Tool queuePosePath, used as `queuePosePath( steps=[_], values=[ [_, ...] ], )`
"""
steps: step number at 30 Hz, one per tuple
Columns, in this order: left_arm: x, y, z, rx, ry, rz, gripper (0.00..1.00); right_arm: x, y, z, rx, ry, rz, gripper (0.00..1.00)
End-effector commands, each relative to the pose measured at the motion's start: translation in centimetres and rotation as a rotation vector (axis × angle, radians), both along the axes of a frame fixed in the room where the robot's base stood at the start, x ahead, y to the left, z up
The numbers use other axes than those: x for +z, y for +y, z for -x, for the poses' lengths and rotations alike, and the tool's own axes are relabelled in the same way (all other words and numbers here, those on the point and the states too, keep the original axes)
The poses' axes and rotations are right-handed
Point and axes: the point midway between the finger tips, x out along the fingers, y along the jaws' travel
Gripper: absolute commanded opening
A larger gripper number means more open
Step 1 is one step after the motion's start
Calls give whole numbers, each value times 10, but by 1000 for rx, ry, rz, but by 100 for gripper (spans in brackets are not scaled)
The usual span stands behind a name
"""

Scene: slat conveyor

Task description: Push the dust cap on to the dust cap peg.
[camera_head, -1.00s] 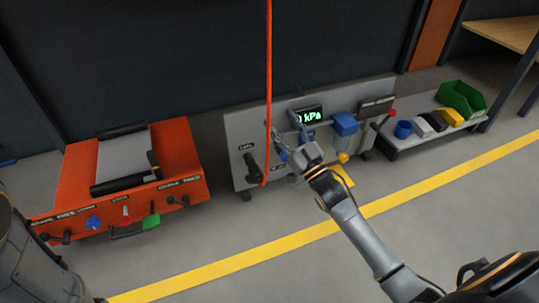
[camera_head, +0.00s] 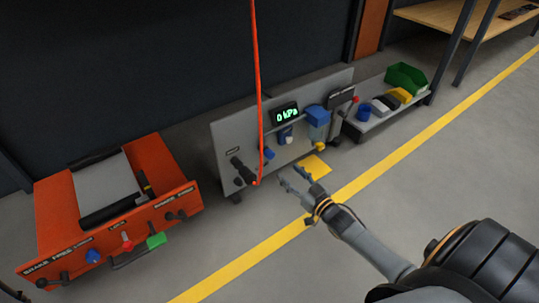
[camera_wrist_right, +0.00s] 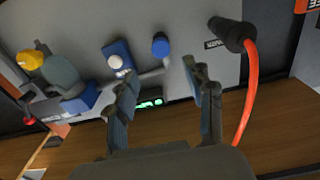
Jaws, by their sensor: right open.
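A small round blue cap (camera_head: 269,153), which looks like the dust cap, sits against the front of the grey panel (camera_head: 228,147). It also shows in the right wrist view (camera_wrist_right: 160,44), above the gap between my fingers. The dust cap peg cannot be made out; I cannot tell whether the cap hides it. My right gripper (camera_head: 294,178) is open and empty, apart from the panel, to the right of and below the cap in the head view. Its two spread fingers (camera_wrist_right: 163,75) frame the lower panel in the wrist view. My left gripper is out of view.
An orange hose (camera_head: 259,80) hangs to a black connector (camera_head: 240,170) left of the cap. A blue plate with a white knob (camera_head: 286,135), a blue-topped filter (camera_head: 317,115) and a 0 kPa display (camera_head: 285,113) are close by.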

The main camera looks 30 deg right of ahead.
Motion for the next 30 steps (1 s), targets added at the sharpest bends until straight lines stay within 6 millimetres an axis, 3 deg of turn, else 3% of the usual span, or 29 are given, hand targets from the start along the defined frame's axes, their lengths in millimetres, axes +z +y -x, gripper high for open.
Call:
queuePosePath(
  steps=[5, 13, 21, 30],
  values=[
    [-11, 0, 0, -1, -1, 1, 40, -2, 1, -13, 1, -4, 1, 53],
    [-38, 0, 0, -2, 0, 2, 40, -3, 4, -51, 1, -5, 2, 53],
    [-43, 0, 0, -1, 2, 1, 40, -1, 7, -81, 1, -2, 0, 53],
    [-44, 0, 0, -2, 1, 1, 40, 1, 7, -90, 0, -1, 0, 53]
  ],
)
